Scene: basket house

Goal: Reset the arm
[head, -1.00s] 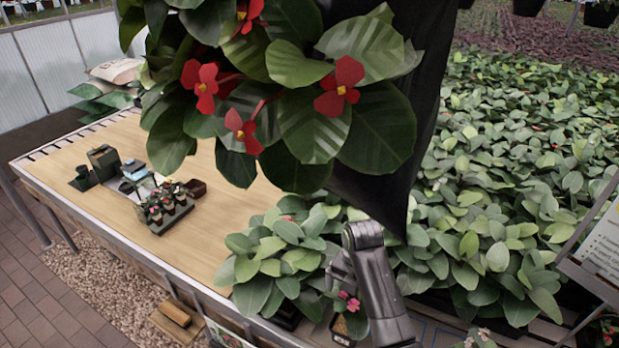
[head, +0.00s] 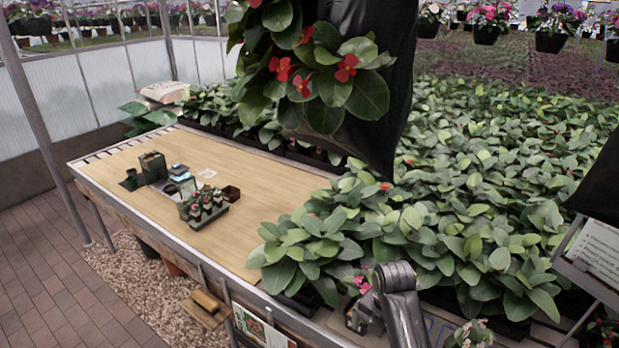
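One grey arm of mine, which I take for the right one, rises from the bottom edge right of centre and bends at a rounded joint. Its gripper (head: 364,314) seems to be the grey shape just left of that joint, low in front of the leafy plants. The fingers are too small and hidden to tell whether they are open or shut. No held object can be made out. My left arm and gripper are not in view.
A red-flowered plant (head: 325,80) hangs close in front. Dense leafy plants (head: 470,190) fill the right. Brick floor (head: 45,260) is clear at left.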

